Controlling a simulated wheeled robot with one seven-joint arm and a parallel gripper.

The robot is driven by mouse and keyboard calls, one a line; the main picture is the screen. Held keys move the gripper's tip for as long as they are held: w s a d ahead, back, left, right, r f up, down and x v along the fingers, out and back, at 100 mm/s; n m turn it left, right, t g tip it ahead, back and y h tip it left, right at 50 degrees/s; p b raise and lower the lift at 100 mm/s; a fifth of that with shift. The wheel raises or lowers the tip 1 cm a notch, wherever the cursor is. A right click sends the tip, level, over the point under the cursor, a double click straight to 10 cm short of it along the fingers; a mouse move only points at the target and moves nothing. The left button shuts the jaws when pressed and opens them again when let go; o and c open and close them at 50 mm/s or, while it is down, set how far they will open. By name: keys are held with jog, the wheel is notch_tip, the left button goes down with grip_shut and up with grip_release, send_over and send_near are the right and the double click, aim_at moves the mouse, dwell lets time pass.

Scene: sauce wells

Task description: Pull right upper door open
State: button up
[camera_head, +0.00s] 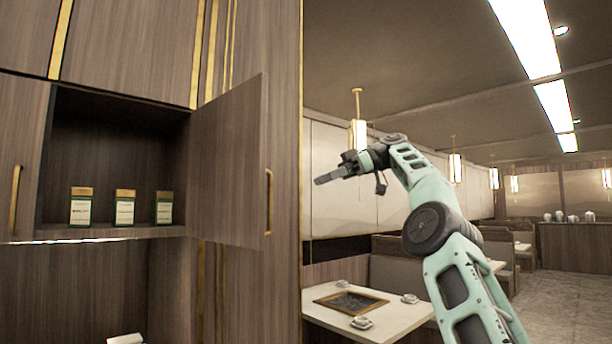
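The right upper door (228,165) is a dark wood panel that stands swung open, out from the cabinet. Its vertical brass handle (268,202) is near the door's free edge. Behind the door the cabinet compartment (100,140) is exposed, with three jars standing on its shelf. My gripper (330,177) is to the right of the door, above the handle's height in the picture, and apart from it. Its fingers point left and are seen from the side, so I cannot tell whether they are apart. I see nothing held.
The jars (81,207), (125,207) and (164,208) have gold lids. A left upper door (22,150) with a brass handle (15,199) is at the left edge. A table (395,322) with a dark tray (351,302) and cups stands below my arm.

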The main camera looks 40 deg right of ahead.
jog(key=shift+p+v, duration=0.35)
jog(key=shift+v, duration=0.75)
